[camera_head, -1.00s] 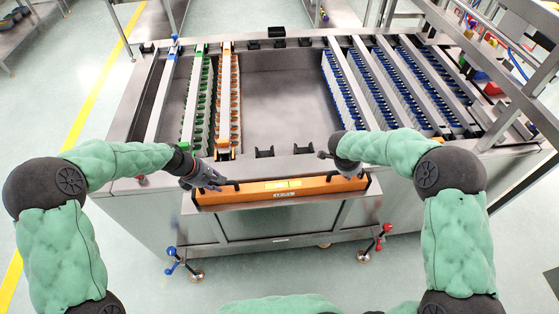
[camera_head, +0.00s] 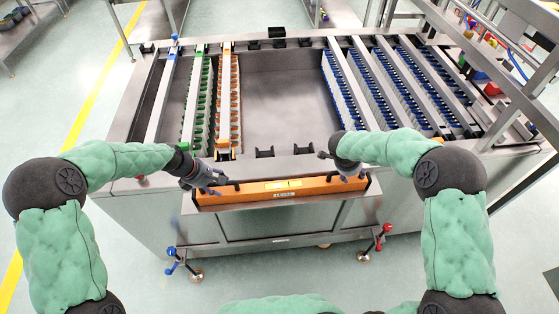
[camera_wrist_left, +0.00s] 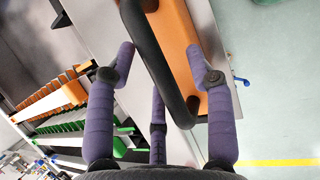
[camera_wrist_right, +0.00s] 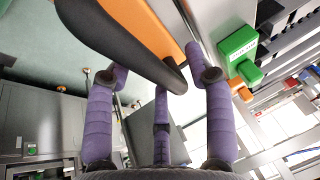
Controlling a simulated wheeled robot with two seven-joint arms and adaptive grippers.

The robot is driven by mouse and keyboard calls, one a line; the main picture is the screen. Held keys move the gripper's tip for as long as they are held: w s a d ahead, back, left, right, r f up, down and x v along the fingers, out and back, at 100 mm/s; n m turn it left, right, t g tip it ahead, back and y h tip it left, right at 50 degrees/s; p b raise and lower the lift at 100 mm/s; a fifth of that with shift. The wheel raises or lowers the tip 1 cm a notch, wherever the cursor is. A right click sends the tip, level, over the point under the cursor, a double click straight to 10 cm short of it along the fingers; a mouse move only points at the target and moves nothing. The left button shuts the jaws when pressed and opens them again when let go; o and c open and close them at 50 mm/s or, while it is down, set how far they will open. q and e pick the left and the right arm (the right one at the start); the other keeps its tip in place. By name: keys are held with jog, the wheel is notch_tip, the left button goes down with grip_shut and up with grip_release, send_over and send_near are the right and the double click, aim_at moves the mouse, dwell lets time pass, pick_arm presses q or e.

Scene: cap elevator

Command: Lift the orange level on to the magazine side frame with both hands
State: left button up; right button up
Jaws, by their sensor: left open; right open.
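The orange level (camera_head: 283,188) is a long bar lying on the front ledge of the metal machine, with a black handle near each end and a yellow-green patch in its middle. My left gripper (camera_head: 214,188) is at its left handle; in the left wrist view the open purple fingers (camera_wrist_left: 165,75) stand on both sides of the black handle (camera_wrist_left: 155,60). My right gripper (camera_head: 352,176) is at the right handle; in the right wrist view its open fingers (camera_wrist_right: 155,68) stand around the black handle (camera_wrist_right: 125,45). The magazine side frame cannot be singled out.
Behind the level is an empty grey bay (camera_head: 285,105) with black brackets (camera_head: 264,152) at its front edge. Orange-topped (camera_head: 226,95) and green-topped rails stand left of it, blue-lined rails (camera_head: 375,90) right. A green block (camera_wrist_right: 238,45) shows in the right wrist view.

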pick_arm(q)
jog(key=shift+p+v, duration=2.55)
jog(key=shift+v, duration=0.9)
pick_arm(e)
jog(key=shift+r, duration=2.6)
pick_arm(q)
jog(key=shift+s+a+r+p, duration=0.1)
jog(key=shift+a+r+p, duration=0.25)
jog(key=shift+a, duration=0.5)
jog(key=shift+s+a+r+p, duration=0.1)
jog(key=shift+a+r+p, duration=0.1)
jog(key=shift+a+r, duration=0.55)
jog(key=shift+s+a+r+p, duration=0.1)
jog(key=shift+a+r+p, duration=0.15)
jog(key=shift+a, duration=0.75)
pick_arm(e)
jog(key=shift+r, duration=0.85)
pick_arm(q)
jog(key=shift+f, duration=0.1)
pick_arm(e)
jog(key=v, duration=0.7)
